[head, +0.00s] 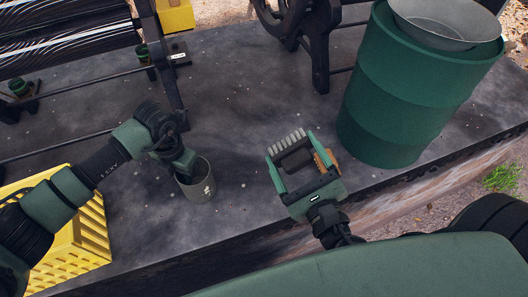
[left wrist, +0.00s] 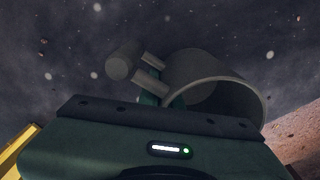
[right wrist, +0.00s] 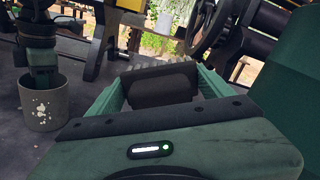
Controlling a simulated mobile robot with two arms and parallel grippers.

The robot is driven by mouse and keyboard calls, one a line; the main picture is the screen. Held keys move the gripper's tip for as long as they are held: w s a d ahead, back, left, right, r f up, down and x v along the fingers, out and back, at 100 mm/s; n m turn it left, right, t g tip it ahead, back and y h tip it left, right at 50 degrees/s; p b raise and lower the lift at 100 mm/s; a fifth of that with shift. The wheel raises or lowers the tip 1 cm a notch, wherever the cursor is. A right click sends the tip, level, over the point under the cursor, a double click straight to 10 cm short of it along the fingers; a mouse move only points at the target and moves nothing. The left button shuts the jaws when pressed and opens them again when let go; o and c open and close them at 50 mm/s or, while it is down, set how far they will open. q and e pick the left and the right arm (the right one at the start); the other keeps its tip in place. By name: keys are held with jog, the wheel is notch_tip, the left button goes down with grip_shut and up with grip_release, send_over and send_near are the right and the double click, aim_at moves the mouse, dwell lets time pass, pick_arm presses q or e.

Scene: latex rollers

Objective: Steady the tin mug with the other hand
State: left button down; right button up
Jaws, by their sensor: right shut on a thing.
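The grey tin mug (head: 197,185) with pale marks stands upright on the dark stone slab. It also shows at the left of the right wrist view (right wrist: 43,103). In the left wrist view the mug (left wrist: 222,85) is close in front, its handle (left wrist: 122,66) towards the left. My left gripper (head: 184,164) is down at the mug, by its rim and handle. Its fingers are mostly hidden, so its grip is unclear. My right gripper (head: 298,165) is shut on a dark brush (head: 294,158) with grey bristles and a brown wooden part, held right of the mug.
A large green drum (head: 405,90) with a metal basin (head: 448,20) on top stands at the right. A yellow crate (head: 90,235) is at the lower left. Black rollers (head: 65,40) stand at the back left. The slab's front edge is near my right gripper.

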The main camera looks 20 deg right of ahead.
jog(key=a+f+n+y, duration=0.3)
jog(key=a+f+n, duration=0.1)
jog(key=a+f, duration=0.4)
jog(key=n+g+y, duration=0.1)
jog(key=n+y, duration=0.3)
jog(key=n, duration=0.1)
send_near(203, 188)
jog(key=shift+s+a+f, duration=0.45)
jog(key=shift+s+f, duration=0.15)
jog(key=shift+f, duration=0.25)
jog(key=shift+x, duration=2.5)
jog(key=o, duration=1)
jog(key=c, duration=1)
